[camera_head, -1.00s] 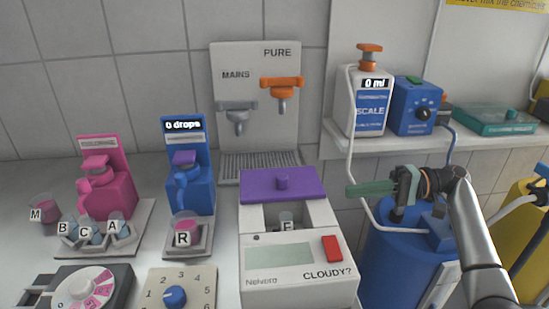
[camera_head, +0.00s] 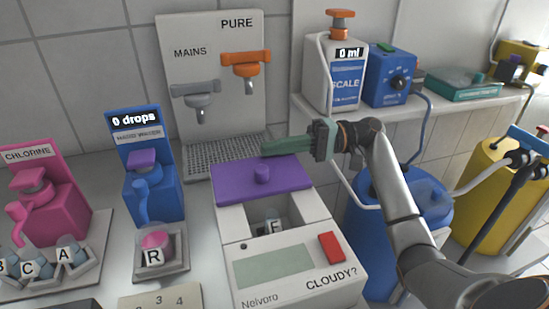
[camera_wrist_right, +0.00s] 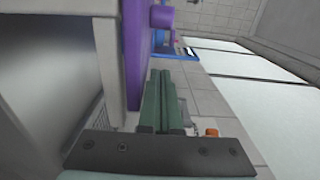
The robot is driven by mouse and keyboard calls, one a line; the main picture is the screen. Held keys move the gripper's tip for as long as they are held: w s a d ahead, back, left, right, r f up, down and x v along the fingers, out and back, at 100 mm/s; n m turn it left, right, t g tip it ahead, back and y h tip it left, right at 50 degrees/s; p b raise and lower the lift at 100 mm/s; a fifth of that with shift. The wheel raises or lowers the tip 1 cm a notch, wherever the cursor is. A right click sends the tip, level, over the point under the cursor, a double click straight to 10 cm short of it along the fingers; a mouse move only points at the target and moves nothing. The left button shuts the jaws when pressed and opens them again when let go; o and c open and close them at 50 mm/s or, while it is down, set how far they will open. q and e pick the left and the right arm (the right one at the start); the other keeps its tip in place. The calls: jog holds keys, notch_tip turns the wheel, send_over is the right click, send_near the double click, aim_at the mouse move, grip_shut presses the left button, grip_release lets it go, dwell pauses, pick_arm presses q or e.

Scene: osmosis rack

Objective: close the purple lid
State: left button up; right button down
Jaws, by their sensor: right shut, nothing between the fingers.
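The purple lid (camera_head: 240,184) with its round knob sits at the back of the white "CLOUDY?" meter (camera_head: 300,250) in the head view. The well in front of the lid is uncovered, and a vial marked F (camera_head: 274,226) stands in it. My right gripper (camera_head: 268,149) has green fingers, shut and empty, pointing left just behind the lid's back edge. In the right wrist view the shut fingers (camera_wrist_right: 161,100) lie beside the purple lid (camera_wrist_right: 136,50). I cannot tell whether they touch it. My left gripper is not in view.
Behind the meter stand the drip grating (camera_head: 215,155) and the tap panel (camera_head: 212,75). A blue dropper (camera_head: 150,180) and a vial marked R (camera_head: 155,247) are to the left. A shelf (camera_head: 400,108) with bottles and a blue barrel (camera_head: 380,250) are to the right.

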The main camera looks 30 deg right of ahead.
aim_at(275, 168)
jog(key=shift+s+a, duration=0.45)
jog(key=shift+s, duration=0.2)
jog(key=shift+s+a, duration=0.45)
jog(key=shift+s, duration=0.15)
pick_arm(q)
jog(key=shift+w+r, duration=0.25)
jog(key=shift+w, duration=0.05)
pick_arm(e)
jog(key=shift+s+a, duration=0.3)
jog(key=shift+s, duration=0.1)
